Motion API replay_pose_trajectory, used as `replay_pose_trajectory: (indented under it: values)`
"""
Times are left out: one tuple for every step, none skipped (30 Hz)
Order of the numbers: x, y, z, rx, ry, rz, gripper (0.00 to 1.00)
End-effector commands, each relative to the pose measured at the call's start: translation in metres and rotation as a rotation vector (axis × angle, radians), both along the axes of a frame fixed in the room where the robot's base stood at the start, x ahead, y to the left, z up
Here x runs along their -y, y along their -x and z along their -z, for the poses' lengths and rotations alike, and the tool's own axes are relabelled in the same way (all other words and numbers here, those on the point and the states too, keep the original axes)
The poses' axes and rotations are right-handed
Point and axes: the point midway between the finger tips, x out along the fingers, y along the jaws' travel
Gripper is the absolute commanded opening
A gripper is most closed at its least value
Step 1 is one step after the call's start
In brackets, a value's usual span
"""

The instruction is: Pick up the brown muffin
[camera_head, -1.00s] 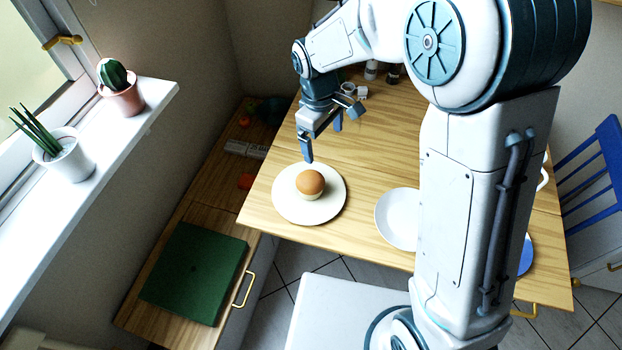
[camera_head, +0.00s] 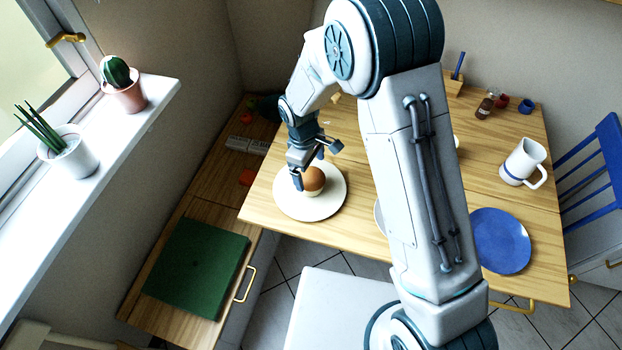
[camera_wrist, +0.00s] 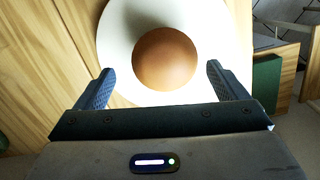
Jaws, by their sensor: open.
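The brown muffin (camera_head: 314,181) has a rounded brown top and a paler lower part. It sits on a white plate (camera_head: 300,212) near the left end of the wooden table. In the wrist view the muffin (camera_wrist: 164,58) shows from above on the plate (camera_wrist: 118,40), ahead of the fingertips and between their lines. My gripper (camera_head: 309,172) is open and empty, just above the muffin, and partly covers it in the head view. In the wrist view the two fingers of my gripper (camera_wrist: 160,77) are spread wider than the muffin. I cannot tell the exact height between them.
A second white plate (camera_head: 379,215) is mostly hidden behind my arm. A blue plate (camera_head: 500,241), a white mug (camera_head: 524,162) and small jars (camera_head: 485,106) stand to the right. A green box (camera_head: 196,267) lies on the lower wooden counter at left. Bare tabletop surrounds the muffin's plate.

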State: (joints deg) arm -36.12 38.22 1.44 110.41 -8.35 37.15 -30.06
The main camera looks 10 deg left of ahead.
Motion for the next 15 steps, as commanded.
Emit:
replay_pose_trajectory:
  values:
    - [0.001, 0.003, 0.005, -0.004, 0.004, -0.002, 0.93]
    - [0.001, 0.005, 0.01, -0.004, 0.004, -0.002, 0.93]
    - [0.001, 0.006, 0.015, -0.005, 0.005, -0.001, 0.93]
    - [0.001, 0.007, 0.019, -0.004, 0.004, -0.001, 0.93]
    - [0.001, 0.008, 0.023, -0.005, 0.005, -0.001, 0.93]
    - [0.002, 0.007, 0.028, -0.003, 0.003, 0.0, 0.93]
    - [0.002, 0.007, 0.032, -0.003, 0.003, 0.0, 0.93]
    - [0.002, 0.007, 0.035, -0.004, 0.003, 0.0, 0.93]
    - [0.003, 0.007, 0.038, -0.003, 0.002, 0.0, 0.93]
    - [0.003, 0.007, 0.04, -0.001, 0.002, 0.0, 0.93]
    - [0.003, 0.007, 0.041, -0.001, 0.002, 0.0, 0.93]
    - [0.003, 0.007, 0.042, -0.001, 0.002, 0.0, 0.93]
    - [0.003, 0.007, 0.043, 0.0, 0.001, 0.0, 0.93]
    - [0.003, 0.007, 0.043, 0.0, 0.001, 0.0, 0.93]
    - [0.003, 0.007, 0.044, 0.0, 0.001, 0.0, 0.93]
